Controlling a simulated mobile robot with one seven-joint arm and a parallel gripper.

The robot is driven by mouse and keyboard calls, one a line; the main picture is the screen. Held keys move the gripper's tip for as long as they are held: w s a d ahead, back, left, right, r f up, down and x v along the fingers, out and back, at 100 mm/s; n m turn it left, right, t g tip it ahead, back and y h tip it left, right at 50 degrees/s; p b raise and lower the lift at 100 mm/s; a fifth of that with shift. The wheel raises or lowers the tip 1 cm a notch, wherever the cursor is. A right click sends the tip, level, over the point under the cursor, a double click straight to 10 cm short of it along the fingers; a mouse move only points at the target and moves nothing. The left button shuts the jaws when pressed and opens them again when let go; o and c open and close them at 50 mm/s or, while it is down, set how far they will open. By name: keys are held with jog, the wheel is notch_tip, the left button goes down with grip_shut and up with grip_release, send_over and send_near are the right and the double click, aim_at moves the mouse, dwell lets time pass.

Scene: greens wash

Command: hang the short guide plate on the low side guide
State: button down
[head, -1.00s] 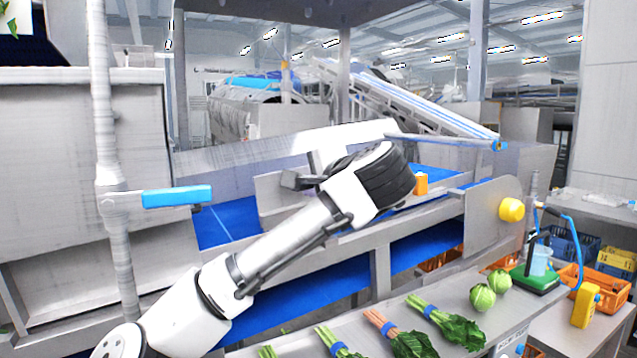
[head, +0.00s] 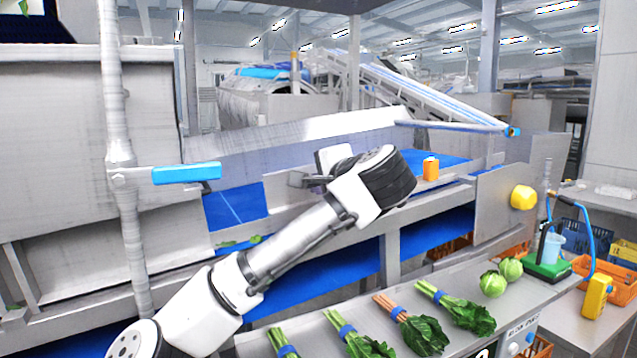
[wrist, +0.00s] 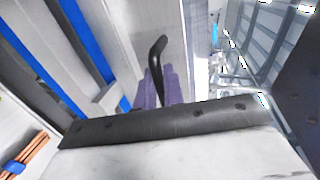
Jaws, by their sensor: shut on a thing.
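The short guide plate (head: 282,197) is a pale grey panel at the near side of the upper blue belt in the head view. My gripper (head: 305,180) is just above it, partly hidden by my own wrist. In the wrist view the gripper's purple fingers (wrist: 157,88) are closed around a black bent handle (wrist: 157,52). The low side guide (head: 420,211) is the grey rail along the belt's near side. The plate is close to this rail; I cannot tell whether its lower edge touches it.
An orange cylinder (head: 431,169) stands right of my wrist. A yellow knob (head: 523,197) is on the grey end panel. Bundled greens (head: 455,306) and two pale round heads (head: 493,284) lie on the front bench. A blue-handled lever (head: 186,173) is at left.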

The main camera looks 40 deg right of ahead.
jog(key=c, duration=1.4)
grip_release()
jog(key=shift+c, duration=0.2)
jog(key=b+v, duration=0.5)
jog(key=v, duration=0.9)
jog(key=shift+b, duration=0.3)
jog(key=shift+a+f, duration=0.1)
jog(key=shift+f, duration=0.05)
